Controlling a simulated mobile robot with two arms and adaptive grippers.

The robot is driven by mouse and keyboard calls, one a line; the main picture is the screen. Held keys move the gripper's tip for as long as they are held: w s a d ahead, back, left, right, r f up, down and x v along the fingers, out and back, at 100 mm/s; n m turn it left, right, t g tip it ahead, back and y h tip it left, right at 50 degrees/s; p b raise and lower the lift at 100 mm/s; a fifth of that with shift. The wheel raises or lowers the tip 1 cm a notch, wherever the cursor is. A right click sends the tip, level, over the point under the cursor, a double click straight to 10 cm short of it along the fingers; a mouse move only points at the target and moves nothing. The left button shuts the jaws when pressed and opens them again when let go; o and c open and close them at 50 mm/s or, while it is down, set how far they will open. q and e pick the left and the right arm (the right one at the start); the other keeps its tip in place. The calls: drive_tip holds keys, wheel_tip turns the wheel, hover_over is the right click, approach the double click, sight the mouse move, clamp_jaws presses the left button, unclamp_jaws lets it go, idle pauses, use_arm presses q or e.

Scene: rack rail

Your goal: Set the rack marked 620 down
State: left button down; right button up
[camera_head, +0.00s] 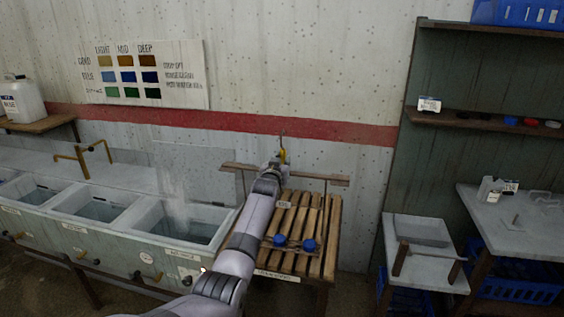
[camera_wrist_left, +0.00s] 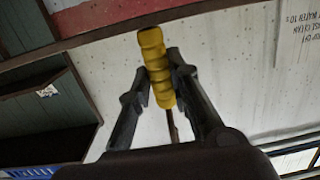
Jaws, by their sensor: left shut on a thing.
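My left gripper (camera_head: 281,163) reaches from the bottom middle to above the far end of a slatted wooden stand. It is shut on a ribbed yellow handle (camera_wrist_left: 156,66), with one finger on each side. A thin metal rod comes out of the handle, and in the head view it ends in a small hook above the gripper. A small white tag (camera_head: 284,204) lies over the slats; its number is too small to read surely. Two blue round pieces (camera_head: 280,240) sit on a dark bar over the slats. I cannot tell which thing is marked 620. My right gripper is not in view.
The slatted stand (camera_head: 332,235) has a wooden rail (camera_head: 334,180) at its back. Open tanks (camera_head: 185,222) with a brass tap (camera_head: 83,158) stand left. A grey table (camera_head: 422,267), a bench and shelves stand right.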

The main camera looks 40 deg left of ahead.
use_arm(q)
drive_tip(key=shift+f+b, duration=0.2)
drive_tip(key=shift+b, duration=0.1)
drive_tip(key=c, duration=1.5)
unclamp_jaws()
drive_tip(key=shift+o, duration=0.5)
drive_tip(key=shift+f, duration=0.1)
drive_tip(key=shift+o, duration=0.8)
drive_tip(key=shift+f, duration=0.15)
drive_tip(key=o, duration=1.2)
drive_tip(key=shift+o, duration=0.2)
drive_tip(key=shift+r, duration=0.2)
